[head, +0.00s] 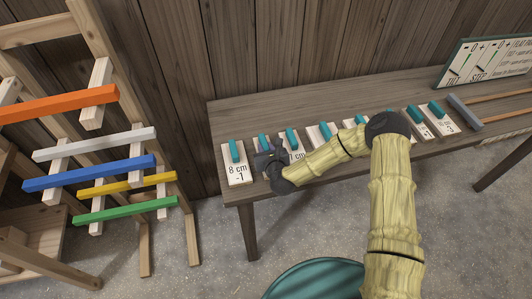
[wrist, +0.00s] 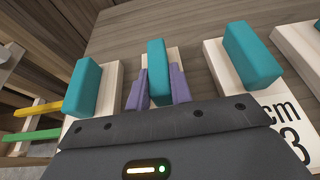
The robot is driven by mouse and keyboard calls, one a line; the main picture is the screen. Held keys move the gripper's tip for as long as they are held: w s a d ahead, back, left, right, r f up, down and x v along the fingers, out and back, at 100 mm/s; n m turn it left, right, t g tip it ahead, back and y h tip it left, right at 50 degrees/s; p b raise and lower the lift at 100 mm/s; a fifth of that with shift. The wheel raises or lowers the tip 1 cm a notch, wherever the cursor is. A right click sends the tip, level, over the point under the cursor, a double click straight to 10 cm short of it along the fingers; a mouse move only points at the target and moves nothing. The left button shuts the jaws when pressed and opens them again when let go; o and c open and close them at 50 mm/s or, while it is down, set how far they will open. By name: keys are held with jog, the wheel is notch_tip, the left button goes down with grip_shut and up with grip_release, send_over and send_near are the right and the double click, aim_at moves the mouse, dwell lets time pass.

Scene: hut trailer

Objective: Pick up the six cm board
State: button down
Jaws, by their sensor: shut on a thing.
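Several pale boards with teal handles lie in a row on a wooden table. My gripper (head: 266,160) is at the second board from the left. In the wrist view its two purple fingers (wrist: 158,80) are shut on the teal handle (wrist: 156,58) of that board. The gripper hides this board's label, so I cannot tell its size. The leftmost board (head: 238,174) reads "8 cm -1". The board to the right of the held one (wrist: 285,110) shows "cm" and "3" in the wrist view. The held board seems to rest at table level.
The wooden table (head: 232,110) also carries a sign (head: 488,58) at the back right and a grey-headed tool (head: 464,112). A wooden rack (head: 92,30) with coloured bars stands to the left. A teal round object (head: 312,280) is on the floor below. Neighbouring handles stand close to my fingers.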

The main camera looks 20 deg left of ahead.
aim_at(266, 148)
jog(key=shift+r, duration=0.15)
notch_tip(266, 148, up, 10)
jog(key=shift+f+b, duration=0.1)
jog(key=shift+b, duration=1)
